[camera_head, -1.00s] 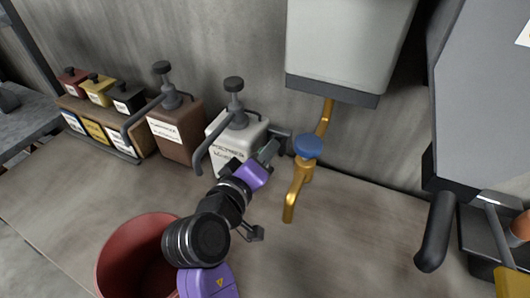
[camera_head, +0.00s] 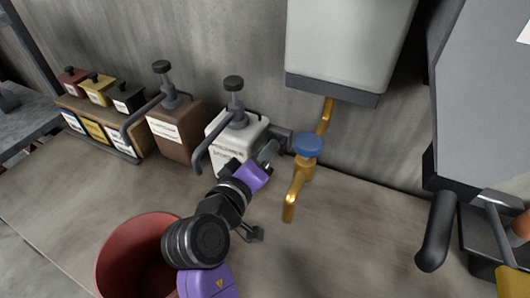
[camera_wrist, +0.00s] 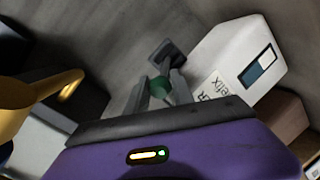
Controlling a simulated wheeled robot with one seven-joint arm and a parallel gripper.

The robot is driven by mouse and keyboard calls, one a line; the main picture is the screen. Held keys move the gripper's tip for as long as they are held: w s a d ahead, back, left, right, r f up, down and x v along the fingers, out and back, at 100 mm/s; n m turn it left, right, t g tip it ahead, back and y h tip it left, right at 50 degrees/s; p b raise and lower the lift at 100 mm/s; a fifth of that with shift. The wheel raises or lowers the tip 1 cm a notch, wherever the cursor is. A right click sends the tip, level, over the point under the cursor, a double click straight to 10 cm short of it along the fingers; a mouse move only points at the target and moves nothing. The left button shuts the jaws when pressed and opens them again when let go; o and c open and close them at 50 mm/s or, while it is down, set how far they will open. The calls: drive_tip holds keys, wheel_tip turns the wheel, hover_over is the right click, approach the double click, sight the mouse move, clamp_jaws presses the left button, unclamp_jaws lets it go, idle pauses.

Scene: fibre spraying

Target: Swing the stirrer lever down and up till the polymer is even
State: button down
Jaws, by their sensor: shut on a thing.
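The white polymer box (camera_head: 238,139), with a dark pump on top, stands against the wall. It also shows in the wrist view (camera_wrist: 236,62), with a small window (camera_wrist: 259,65) partly pale and partly blue. The stirrer lever (camera_wrist: 163,54) is dark grey, comes from the box's side and has a green grip (camera_wrist: 159,88). My gripper (camera_wrist: 157,91) is shut on that green grip. In the head view my gripper (camera_head: 268,151) is at the box's right side, and its fingers hide much of the lever.
A brass tap (camera_head: 301,178) with a blue knob is close right of my gripper. A red bucket (camera_head: 118,250) stands at the front left. A brown pump box (camera_head: 178,127) and several small bins (camera_head: 97,92) are to the left. A grey tank (camera_head: 348,45) hangs above.

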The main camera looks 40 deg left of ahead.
drive_tip(key=f, duration=0.1)
drive_tip(key=s+f+b, duration=0.1)
drive_tip(key=f, duration=0.1)
drive_tip(key=shift+d+f, duration=0.1)
drive_tip(key=shift+f, duration=0.05)
drive_tip(key=c, duration=1.1)
unclamp_jaws()
drive_tip(key=b+v, duration=0.1)
drive_tip(key=v, duration=0.6)
drive_tip(key=shift+s, duration=0.35)
drive_tip(key=shift+c, duration=0.4)
